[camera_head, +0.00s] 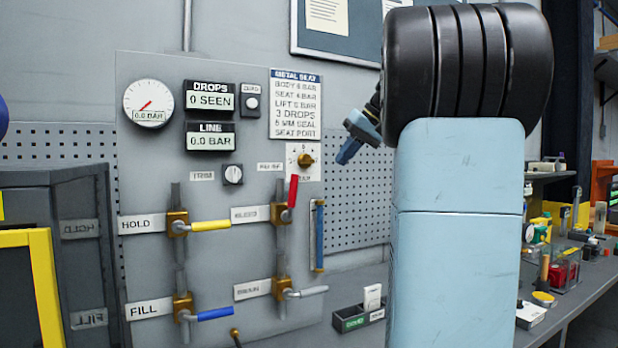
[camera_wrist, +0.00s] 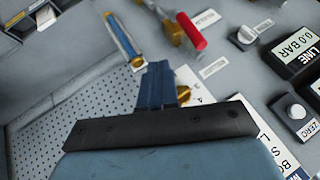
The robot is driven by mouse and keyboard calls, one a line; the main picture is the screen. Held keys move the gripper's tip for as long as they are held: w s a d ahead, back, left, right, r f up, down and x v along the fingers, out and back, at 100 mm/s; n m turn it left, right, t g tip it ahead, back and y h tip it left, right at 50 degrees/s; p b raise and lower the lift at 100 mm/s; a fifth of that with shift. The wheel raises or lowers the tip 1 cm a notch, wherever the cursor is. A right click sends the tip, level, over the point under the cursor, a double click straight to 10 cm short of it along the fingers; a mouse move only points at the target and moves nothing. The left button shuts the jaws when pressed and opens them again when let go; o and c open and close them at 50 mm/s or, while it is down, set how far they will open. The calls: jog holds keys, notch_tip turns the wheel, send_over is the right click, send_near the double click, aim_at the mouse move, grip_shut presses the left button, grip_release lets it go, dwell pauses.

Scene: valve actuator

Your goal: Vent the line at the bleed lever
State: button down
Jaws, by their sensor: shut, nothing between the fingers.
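The bleed lever (camera_head: 291,192) has a red handle on a brass valve at the upper right of the valve group. Its handle stands nearly upright, unlike the level handles of the other valves. It also shows at the top of the wrist view (camera_wrist: 190,31). My gripper (camera_head: 347,154) is shut and empty, to the right of the lever and above it in the head view, apart from it. In the wrist view its blue fingers (camera_wrist: 160,78) lie together below the lever. The line display (camera_head: 210,140) reads 0.0 BAR.
The hold lever (camera_head: 210,225) is yellow, the fill lever (camera_head: 215,314) blue and the drain lever (camera_head: 307,292) grey. A blue sight tube (camera_head: 319,235) stands right of the bleed valve. A selector knob (camera_head: 305,160) sits above it. A small bin (camera_head: 357,320) stands on the bench.

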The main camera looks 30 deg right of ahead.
aim_at(291, 198)
jog(key=w+a+f, duration=0.6)
jog(key=a+f, duration=0.1)
jog(key=shift+a, duration=0.2)
dwell(0.4)
